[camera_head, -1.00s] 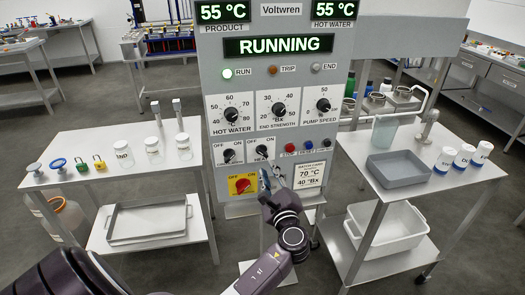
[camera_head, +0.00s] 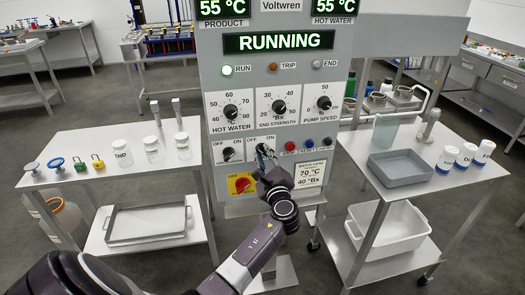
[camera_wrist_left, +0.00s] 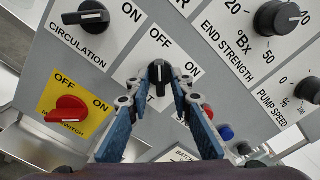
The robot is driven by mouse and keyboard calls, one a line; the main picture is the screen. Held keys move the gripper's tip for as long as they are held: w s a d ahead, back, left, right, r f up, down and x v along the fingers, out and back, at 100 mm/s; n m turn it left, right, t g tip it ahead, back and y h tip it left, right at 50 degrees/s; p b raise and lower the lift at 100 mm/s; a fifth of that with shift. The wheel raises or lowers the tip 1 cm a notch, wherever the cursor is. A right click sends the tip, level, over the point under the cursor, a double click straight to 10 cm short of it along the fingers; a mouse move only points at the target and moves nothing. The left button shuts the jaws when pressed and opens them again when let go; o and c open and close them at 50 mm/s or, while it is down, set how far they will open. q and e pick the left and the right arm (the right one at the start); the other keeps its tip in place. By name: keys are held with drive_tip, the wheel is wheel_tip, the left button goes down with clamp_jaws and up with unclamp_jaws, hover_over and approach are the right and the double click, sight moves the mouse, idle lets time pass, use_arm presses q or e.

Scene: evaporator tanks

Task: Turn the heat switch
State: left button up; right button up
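The heat switch is a black rotary knob on a white OFF/ON plate (camera_wrist_left: 177,50), in the middle of the left wrist view; its knob (camera_wrist_left: 158,72) points roughly up the picture. My left gripper (camera_head: 265,155) is at the panel and hides most of this switch in the head view. In the left wrist view its blue fingers (camera_wrist_left: 165,88) are spread, with the tips on both sides of the knob. I cannot tell whether they touch it. My right gripper is not in view.
The black circulation switch (camera_head: 228,154) and red main switch (camera_head: 241,185) on yellow are close by. Red and blue push buttons (camera_head: 290,146) sit just right of the gripper. A table with jars (camera_head: 60,178) stands left, a cart with a grey tray (camera_head: 400,182) right.

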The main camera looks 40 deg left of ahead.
use_arm(q)
drive_tip(key=shift+c, duration=0.5)
clamp_jaws()
drive_tip(key=shift+r+m+p, duration=0.2)
drive_tip(key=shift+m+p, duration=0.4)
drive_tip(key=shift+p, duration=0.3)
drive_tip(key=shift+m, duration=0.3)
drive_tip(key=shift+f, duration=0.25)
